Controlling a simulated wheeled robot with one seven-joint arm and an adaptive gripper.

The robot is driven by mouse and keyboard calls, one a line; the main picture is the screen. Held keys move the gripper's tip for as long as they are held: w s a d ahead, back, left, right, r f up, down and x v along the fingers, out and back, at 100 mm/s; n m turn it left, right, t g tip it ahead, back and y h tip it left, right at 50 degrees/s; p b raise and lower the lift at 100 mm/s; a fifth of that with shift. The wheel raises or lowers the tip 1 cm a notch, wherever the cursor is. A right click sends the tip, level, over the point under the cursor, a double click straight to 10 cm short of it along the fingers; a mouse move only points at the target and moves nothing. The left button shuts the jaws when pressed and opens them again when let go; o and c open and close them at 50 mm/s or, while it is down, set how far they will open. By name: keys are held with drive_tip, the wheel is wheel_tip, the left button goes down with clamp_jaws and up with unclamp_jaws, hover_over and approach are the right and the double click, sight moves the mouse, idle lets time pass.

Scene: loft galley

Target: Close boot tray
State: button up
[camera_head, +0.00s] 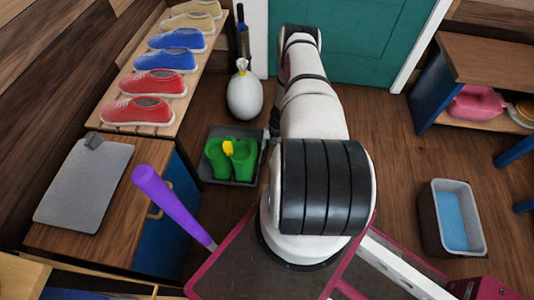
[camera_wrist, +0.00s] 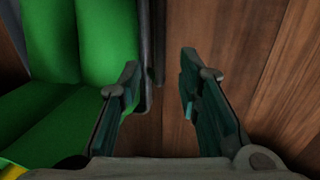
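The boot tray (camera_head: 222,131) is a dark grey tray on the wooden floor, beside the low cabinet. A pair of green boots (camera_head: 243,160) with a yellow part stands in it. In the wrist view the green boots (camera_wrist: 60,70) fill the left side, and the tray's dark rim (camera_wrist: 147,85) runs just right of them. My gripper (camera_wrist: 160,85) is open, its two dark fingers apart. The left finger overlaps the tray's edge in the picture; the right finger is over bare floor. I cannot tell whether either touches the tray.
A shoe rack (camera_head: 155,92) with several shoes stands at the upper left. A cabinet (camera_head: 130,215) is at the left, a teal door (camera_head: 385,35) behind.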

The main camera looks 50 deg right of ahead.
sight(267, 153)
drive_tip(key=shift+w+a+f+b, duration=0.15)
drive_tip(key=shift+f+b, duration=0.1)
drive_tip(key=shift+f, duration=0.5)
drive_tip(key=shift+w+f+b, duration=0.1)
drive_tip(key=shift+f+b, duration=0.15)
drive_tip(key=shift+f, duration=0.55)
drive_tip(key=shift+w+a+f+b, duration=0.15)
drive_tip(key=shift+f+b, duration=0.1)
drive_tip(key=shift+f, duration=0.5)
drive_tip(key=shift+d, duration=0.1)
clamp_jaws()
